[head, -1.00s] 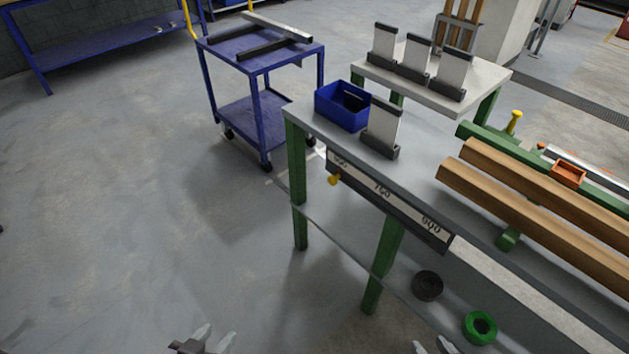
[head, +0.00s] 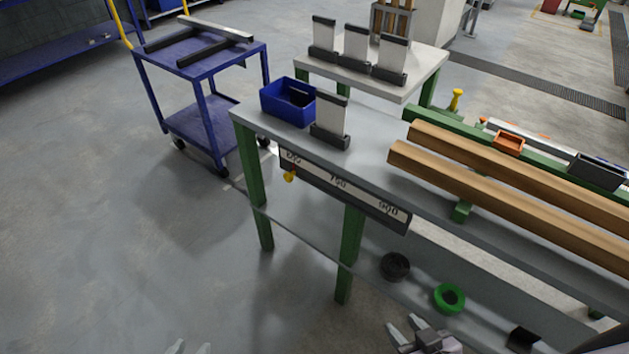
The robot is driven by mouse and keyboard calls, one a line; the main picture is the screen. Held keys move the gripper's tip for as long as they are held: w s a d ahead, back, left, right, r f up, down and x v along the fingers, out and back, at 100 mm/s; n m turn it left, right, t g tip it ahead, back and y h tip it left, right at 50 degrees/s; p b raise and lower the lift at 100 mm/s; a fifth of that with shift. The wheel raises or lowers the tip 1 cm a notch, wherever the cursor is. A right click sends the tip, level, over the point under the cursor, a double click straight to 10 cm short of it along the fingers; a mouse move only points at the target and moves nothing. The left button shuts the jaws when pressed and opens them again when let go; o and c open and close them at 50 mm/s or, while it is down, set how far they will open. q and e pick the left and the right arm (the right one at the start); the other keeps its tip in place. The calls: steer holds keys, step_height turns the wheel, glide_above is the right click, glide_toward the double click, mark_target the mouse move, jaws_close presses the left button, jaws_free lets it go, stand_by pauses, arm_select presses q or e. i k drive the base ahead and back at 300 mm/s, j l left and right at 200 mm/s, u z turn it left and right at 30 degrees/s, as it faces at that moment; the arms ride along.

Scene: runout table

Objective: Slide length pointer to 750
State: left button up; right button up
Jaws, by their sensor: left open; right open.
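The length scale (head: 364,197) is a pale strip in a dark frame along the front edge of the runout table (head: 376,160). It carries a left number that I read only in part, then 750 in the middle and 900 at the right. The yellow pointer (head: 290,176) sits near the scale's left end, left of the 750 mark. My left gripper (head: 188,349) shows only its fingertips at the bottom edge, open and empty. My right gripper (head: 405,332) is open and empty at the bottom, below the table's front edge. Both are well apart from the pointer.
A blue bin (head: 287,111) and an upright plate in a dark holder (head: 330,132) stand on the table's left end. Wooden beams (head: 480,182) lie to the right. A blue cart (head: 211,110) stands behind left. A black ring (head: 395,266) and green ring (head: 449,297) lie below.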

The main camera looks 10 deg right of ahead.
mark_target(288, 177)
steer(key=i+j+u, duration=0.15)
steer(key=i, duration=0.3)
steer(key=i+u, duration=0.1)
steer(key=i, duration=0.35)
steer(key=j, duration=0.1)
